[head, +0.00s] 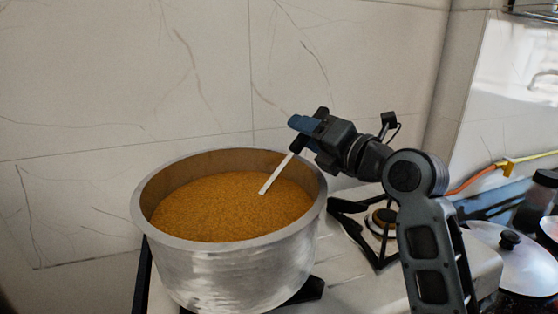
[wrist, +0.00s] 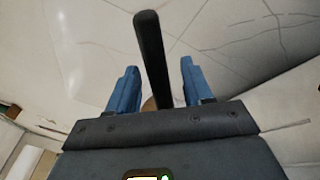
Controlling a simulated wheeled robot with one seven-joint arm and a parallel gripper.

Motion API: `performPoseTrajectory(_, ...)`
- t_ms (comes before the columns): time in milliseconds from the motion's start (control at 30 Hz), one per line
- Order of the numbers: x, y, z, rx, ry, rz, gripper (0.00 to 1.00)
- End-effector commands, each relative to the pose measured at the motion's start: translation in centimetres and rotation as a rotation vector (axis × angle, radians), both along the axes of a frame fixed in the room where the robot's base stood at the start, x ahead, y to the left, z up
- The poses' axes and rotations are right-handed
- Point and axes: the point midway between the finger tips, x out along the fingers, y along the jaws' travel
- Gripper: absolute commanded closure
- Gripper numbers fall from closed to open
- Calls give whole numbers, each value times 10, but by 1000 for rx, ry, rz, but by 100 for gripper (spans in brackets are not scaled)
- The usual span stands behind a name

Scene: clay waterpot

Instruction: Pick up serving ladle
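The serving ladle stands tilted in the pot, its pale shaft (head: 275,175) rising from the orange-brown food toward my gripper. Its bowl is hidden in the food. In the wrist view its dark handle (wrist: 152,55) passes between the two blue fingers, with a visible gap on each side. My gripper (head: 301,124) is open at the upper end of the ladle, above the pot's right rim. The fingers also show in the wrist view (wrist: 158,82), apart from the handle.
The large metal pot (head: 240,265) stands on the stove (head: 345,285). A bare burner (head: 382,222) is to its right. A lidded pan (head: 510,255) and a dark jar (head: 535,205) stand at far right. The tiled wall (head: 130,75) is close behind.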

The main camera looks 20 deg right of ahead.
Motion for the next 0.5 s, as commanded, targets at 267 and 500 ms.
performPoseTrajectory(267,0,0,0,0,0,0,77)
performPoseTrajectory(500,0,0,0,0,0,0,100)
